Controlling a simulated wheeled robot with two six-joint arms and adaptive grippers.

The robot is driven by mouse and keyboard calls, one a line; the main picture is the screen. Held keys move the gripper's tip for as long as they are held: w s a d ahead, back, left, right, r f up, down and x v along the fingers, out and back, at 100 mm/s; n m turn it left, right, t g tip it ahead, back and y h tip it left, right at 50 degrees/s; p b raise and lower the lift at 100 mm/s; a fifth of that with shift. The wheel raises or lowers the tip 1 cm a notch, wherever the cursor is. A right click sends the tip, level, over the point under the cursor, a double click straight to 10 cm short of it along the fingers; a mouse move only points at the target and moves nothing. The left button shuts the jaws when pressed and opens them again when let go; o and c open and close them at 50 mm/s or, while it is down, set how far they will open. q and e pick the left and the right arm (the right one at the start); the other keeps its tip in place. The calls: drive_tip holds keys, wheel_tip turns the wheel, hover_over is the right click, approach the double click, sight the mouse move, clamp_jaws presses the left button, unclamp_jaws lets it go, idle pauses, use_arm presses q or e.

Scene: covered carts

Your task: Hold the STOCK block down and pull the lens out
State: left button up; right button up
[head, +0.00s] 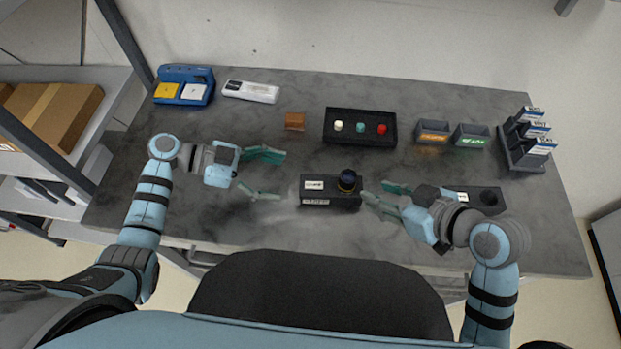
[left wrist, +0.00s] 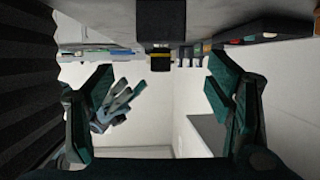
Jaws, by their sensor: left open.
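A dark block (head: 325,203) with white labels, too small to read, sits near the front middle of the table. The block (left wrist: 161,18) and the lens (left wrist: 160,64) also show in the left wrist view, at the top centre. My left gripper (head: 282,176) is open and empty, left of the block and apart from it. My right gripper (head: 374,191) has its fingers apart and empty, close to the right of the lens. I see no contact.
Another dark block (head: 490,198) with a round recess is partly hidden behind my right gripper. Behind stand a black tray (head: 361,112) with coloured knobs, a brown block (head: 295,121), two grey bins (head: 433,132), a card rack (head: 524,140) and a blue device (head: 184,84).

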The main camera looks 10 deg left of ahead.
sight(329, 188)
use_arm(q)
drive_tip(key=x, duration=1.3)
drive_tip(key=shift+d+f, duration=0.25)
drive_tip(key=shift+d, duration=0.1)
drive_tip(key=shift+c, duration=0.2)
